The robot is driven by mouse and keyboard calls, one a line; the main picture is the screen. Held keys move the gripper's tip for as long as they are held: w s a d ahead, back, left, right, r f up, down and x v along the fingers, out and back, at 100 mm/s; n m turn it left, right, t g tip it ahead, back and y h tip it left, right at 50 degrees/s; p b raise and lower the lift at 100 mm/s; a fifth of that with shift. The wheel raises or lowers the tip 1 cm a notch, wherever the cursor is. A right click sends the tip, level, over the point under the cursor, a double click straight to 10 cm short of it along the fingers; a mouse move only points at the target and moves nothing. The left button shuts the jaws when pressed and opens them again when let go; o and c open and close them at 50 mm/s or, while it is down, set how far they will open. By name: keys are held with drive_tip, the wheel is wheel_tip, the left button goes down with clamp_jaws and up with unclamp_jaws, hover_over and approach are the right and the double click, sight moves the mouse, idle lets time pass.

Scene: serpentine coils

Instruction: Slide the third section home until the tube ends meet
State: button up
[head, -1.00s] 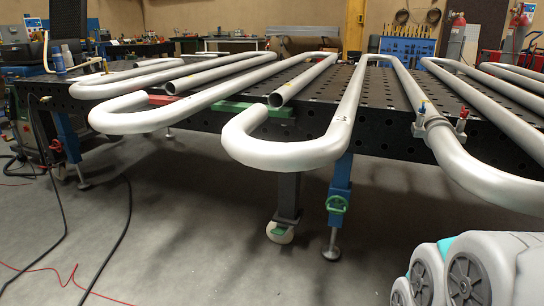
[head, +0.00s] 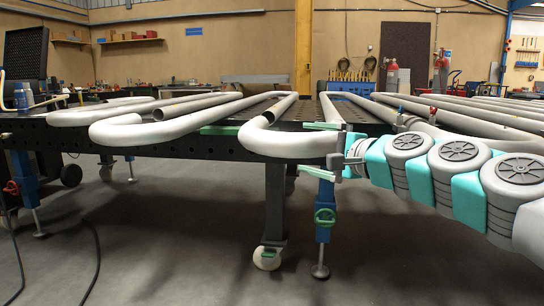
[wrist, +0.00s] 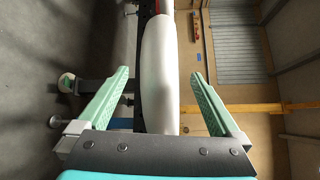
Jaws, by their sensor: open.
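Grey serpentine tube sections lie on a black perforated table (head: 215,143). The nearest bend (head: 285,147) overhangs the table's front edge, and it also shows in the wrist view (wrist: 158,60). In the wrist view the bend lies between the spread fingers (wrist: 158,76), with gaps visible on both sides. I cannot tell where its far tube ends stand against the neighbouring section.
A red-handled clamp (head: 432,112) is on the tube at right. Table legs, a caster (head: 267,257) and a blue post (head: 324,222) stand below.

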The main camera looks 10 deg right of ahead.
sight(289, 145)
drive_tip(key=shift+x, duration=3.75)
drive_tip(key=shift+f, duration=0.1)
clamp_jaws()
